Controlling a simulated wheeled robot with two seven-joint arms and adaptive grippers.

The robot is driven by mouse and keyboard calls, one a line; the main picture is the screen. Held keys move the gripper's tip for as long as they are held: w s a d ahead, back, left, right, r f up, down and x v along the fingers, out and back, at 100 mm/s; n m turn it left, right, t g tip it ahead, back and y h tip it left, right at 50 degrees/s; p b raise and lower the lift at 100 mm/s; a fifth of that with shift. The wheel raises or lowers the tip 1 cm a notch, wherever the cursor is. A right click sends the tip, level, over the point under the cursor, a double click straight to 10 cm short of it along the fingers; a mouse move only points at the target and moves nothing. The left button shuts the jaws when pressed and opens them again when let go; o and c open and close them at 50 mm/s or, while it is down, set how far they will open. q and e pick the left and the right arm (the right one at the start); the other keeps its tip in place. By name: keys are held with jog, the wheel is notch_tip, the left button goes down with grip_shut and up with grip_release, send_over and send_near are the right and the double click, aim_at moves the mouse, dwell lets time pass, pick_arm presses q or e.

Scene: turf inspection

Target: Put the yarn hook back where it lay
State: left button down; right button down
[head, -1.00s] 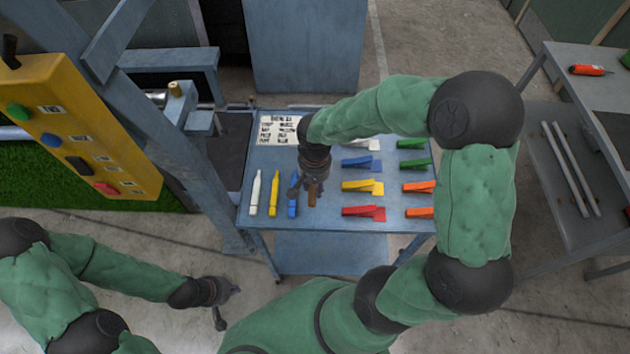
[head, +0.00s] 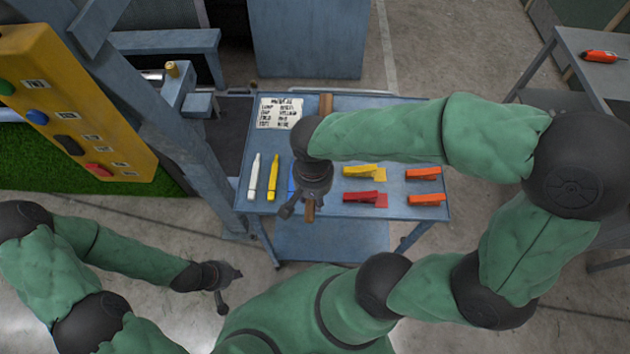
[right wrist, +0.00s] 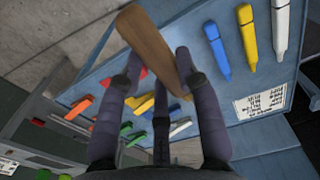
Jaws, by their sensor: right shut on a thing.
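The yarn hook shows as a brown wooden bar in my right gripper (head: 308,198). A metal hook tip cannot be made out. My left gripper (head: 228,287) hangs empty over the floor at lower left, its fingers apart.
A white marker (head: 254,178), a yellow marker (head: 273,178) and a partly hidden blue marker (right wrist: 217,50) lie on the trolley. Coloured clips, such as a red one (head: 364,196), lie in rows to the right. A printed card (head: 279,112) is at the back left. A yellow button panel (head: 75,110) stands left.

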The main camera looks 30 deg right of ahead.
jog(key=shift+w+f, duration=0.15)
jog(key=w+d+f+b, duration=0.1)
jog(key=w+d+f, duration=0.1)
jog(key=w, duration=0.1)
jog(key=w+d+f+b, duration=0.1)
jog(key=w+d+f, duration=0.1)
jog(key=w+f, duration=0.1)
jog(key=w+d+f+b, duration=0.1)
jog(key=w+d+f, duration=0.1)
jog(key=w+f, duration=0.1)
jog(key=shift+w+d, duration=0.3)
jog(key=shift+w, duration=0.4)
jog(key=shift+w+d+f, duration=0.25)
jog(key=shift+w+f, duration=0.15)
jog(key=shift+f, duration=0.15)
notch_tip(320, 180, down, 4)
jog(key=shift+w+d+r+b, duration=0.1)
jog(key=shift+w+r+b, duration=0.05)
jog(key=shift+b, duration=0.7)
jog(key=shift+r, duration=0.1)
